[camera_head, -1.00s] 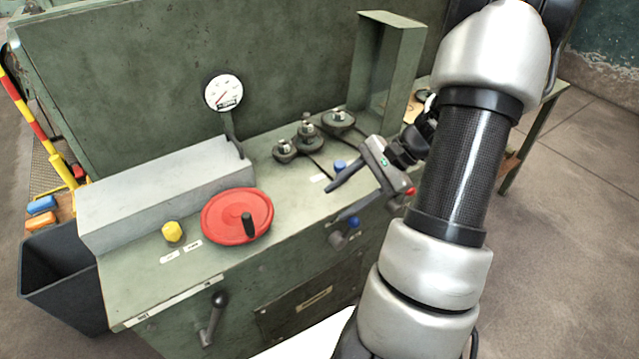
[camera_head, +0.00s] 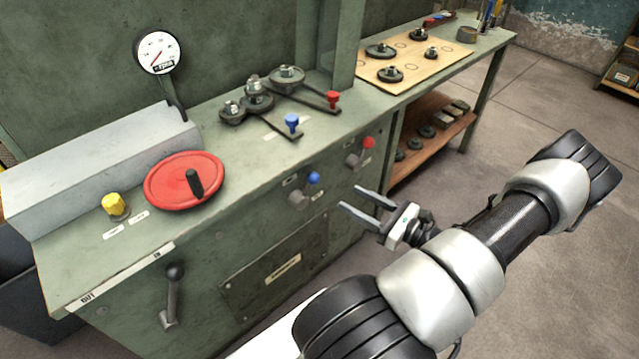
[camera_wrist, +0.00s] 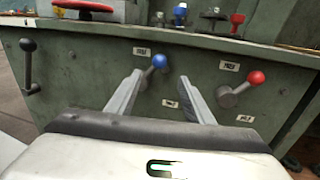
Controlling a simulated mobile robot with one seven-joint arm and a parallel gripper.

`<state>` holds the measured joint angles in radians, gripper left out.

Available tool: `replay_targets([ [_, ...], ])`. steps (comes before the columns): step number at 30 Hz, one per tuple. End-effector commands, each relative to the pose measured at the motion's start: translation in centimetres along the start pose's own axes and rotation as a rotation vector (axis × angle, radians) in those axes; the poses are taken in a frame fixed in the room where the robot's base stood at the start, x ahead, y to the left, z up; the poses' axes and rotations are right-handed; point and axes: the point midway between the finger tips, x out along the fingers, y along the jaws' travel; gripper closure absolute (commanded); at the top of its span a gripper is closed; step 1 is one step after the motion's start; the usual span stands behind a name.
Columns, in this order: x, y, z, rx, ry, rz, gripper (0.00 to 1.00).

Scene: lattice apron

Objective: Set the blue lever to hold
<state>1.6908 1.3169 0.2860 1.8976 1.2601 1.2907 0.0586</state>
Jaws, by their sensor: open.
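The blue lever (camera_head: 313,178) is on the bench's front panel, a round blue knob on a short grey arm and hub. In the wrist view its knob (camera_wrist: 159,61) points up and to the right. One small label (camera_wrist: 141,51) is above it and another (camera_wrist: 170,103) is below; I cannot read either. My gripper (camera_head: 349,197) is open and empty, in front of the panel and to the right of the blue lever. In the wrist view my fingers (camera_wrist: 160,76) appear on either side of the lever, apart from it.
A similar red lever (camera_head: 368,143) is to the right on the panel. A black-knobbed lever (camera_head: 174,272) is to the left. On top are a red handwheel (camera_head: 170,188), a blue-knobbed arm (camera_head: 291,121) and a red-knobbed arm (camera_head: 332,97).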

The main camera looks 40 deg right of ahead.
Motion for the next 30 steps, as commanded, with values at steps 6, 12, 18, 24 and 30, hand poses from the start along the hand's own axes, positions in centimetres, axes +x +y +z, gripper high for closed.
replay_targets([
  [6,5.0,0.1,-0.2,0.001,0.000,0.004,0.53],
  [12,9.0,0.1,-0.2,0.000,0.001,0.004,0.53],
  [18,11.5,0.1,-0.1,0.000,0.001,0.003,0.53],
  [24,12.2,0.1,-0.1,0.000,0.003,0.001,0.53],
  [30,12.2,0.1,-0.1,0.000,0.003,0.001,0.53],
])
